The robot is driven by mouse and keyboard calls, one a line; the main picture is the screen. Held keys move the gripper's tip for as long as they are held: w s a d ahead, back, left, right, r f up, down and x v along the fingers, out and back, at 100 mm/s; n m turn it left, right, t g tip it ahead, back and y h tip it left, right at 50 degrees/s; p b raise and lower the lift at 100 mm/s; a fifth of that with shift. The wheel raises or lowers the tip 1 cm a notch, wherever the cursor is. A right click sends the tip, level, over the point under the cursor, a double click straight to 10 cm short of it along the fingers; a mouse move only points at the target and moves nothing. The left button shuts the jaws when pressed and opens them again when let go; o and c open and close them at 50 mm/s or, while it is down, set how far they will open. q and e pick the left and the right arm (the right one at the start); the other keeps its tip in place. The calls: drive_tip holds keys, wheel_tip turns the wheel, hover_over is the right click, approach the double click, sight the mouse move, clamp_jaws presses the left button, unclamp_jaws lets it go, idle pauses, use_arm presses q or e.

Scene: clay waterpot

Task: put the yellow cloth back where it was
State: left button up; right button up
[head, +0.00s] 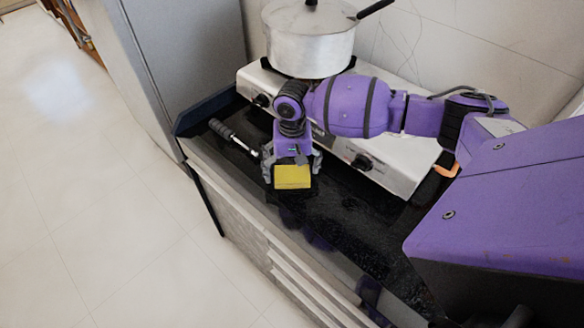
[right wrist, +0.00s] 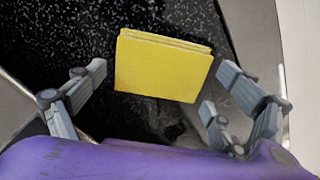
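The yellow cloth (head: 293,177) is a folded, flat block over the black counter at the front of the stove. It also shows in the right wrist view (right wrist: 162,65), between the two fingers. My right gripper (head: 291,168) is directly over the cloth, pointing down, with its fingers spread on either side of it. In the right wrist view the gripper (right wrist: 163,78) shows a small gap between the left finger and the cloth; the right finger is close to the cloth's edge. Whether the cloth rests fully on the counter is hard to tell. My left gripper is out of view.
A silver two-knob stove (head: 395,165) stands behind, with a metal pot (head: 311,45) on it. A black-handled utensil (head: 233,137) lies on the counter (head: 345,225) left of my gripper. A grey cabinet wall (head: 185,55) rises at the left. The counter's front edge is close.

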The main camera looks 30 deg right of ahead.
sight(292, 172)
drive_tip(key=shift+r, duration=0.1)
wheel_tip(292, 172, up, 12)
drive_tip(key=p, duration=0.1)
idle(0.6)
